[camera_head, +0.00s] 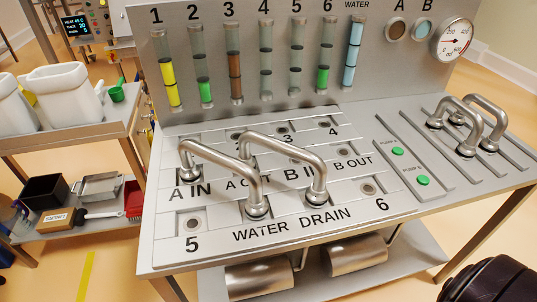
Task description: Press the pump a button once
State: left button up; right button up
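Two round green pump buttons sit in a strip of the grey metal panel, right of the B OUT label. The upper green button (397,151) is farther back. The lower green button (423,180) is nearer and slightly to the right. Nothing covers either button. Neither of my grippers shows. A dark ribbed shape, possibly part of my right arm, is at the bottom right corner, apart from the buttons.
Two bent metal pipes (285,145) arch over the panel left of the buttons. More bent handles (455,125) stand to the right. Numbered level tubes and a pressure gauge (453,40) line the upright back. A side cart with white containers (66,92) stands left.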

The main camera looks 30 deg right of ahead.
aim_at(397, 150)
jog(key=z, duration=1.9)
